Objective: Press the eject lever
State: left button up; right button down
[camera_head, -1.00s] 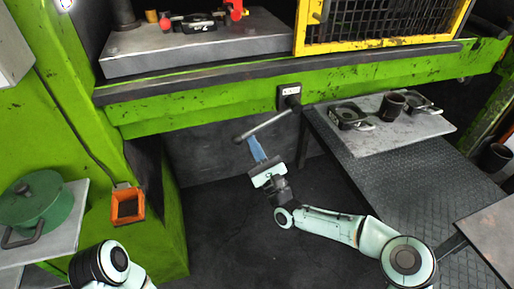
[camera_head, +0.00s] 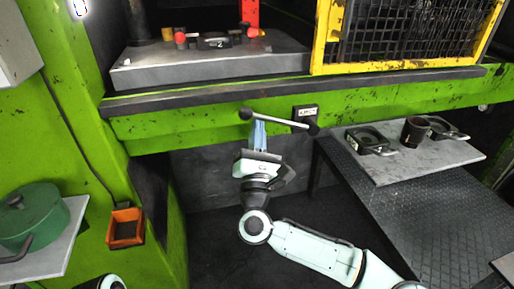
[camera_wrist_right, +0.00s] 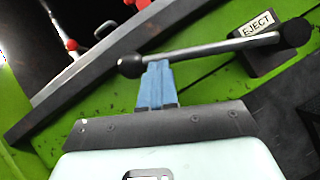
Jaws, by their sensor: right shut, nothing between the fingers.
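The eject lever (camera_head: 278,120) is a grey bar with a dark ball at its left end and a dark hub at its right, on the green press beam. Its ball end stands slightly higher than its hub. In the right wrist view the lever (camera_wrist_right: 210,47) crosses the picture beside a plate (camera_wrist_right: 257,24) reading "EJECT". My right gripper (camera_head: 258,125) is shut and empty, its blue fingers pointing up just below the bar near the ball. In the wrist view its fingertips (camera_wrist_right: 157,66) meet the bar's lower edge; firm contact cannot be told. My left gripper is not in view.
The press bed (camera_head: 215,66) with a numbered die lies above the beam, left of a yellow mesh guard (camera_head: 318,50). A grey plate (camera_head: 435,160) with dies and a dark cup stands at right. A green pot (camera_head: 30,215) and an orange box (camera_head: 125,228) are at left.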

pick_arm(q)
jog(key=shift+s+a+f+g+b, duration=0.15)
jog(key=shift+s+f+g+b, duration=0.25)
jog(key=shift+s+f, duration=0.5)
pick_arm(e)
jog(key=r+m+h, duration=0.2)
jog(key=m, duration=0.1)
jog(key=shift+w+d+r+g, duration=0.1)
jog(key=shift+d+r+g, duration=0.05)
jog(key=shift+d+g, duration=0.2)
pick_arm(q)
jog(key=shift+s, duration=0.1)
pick_arm(e)
jog(key=shift+r, duration=0.15)
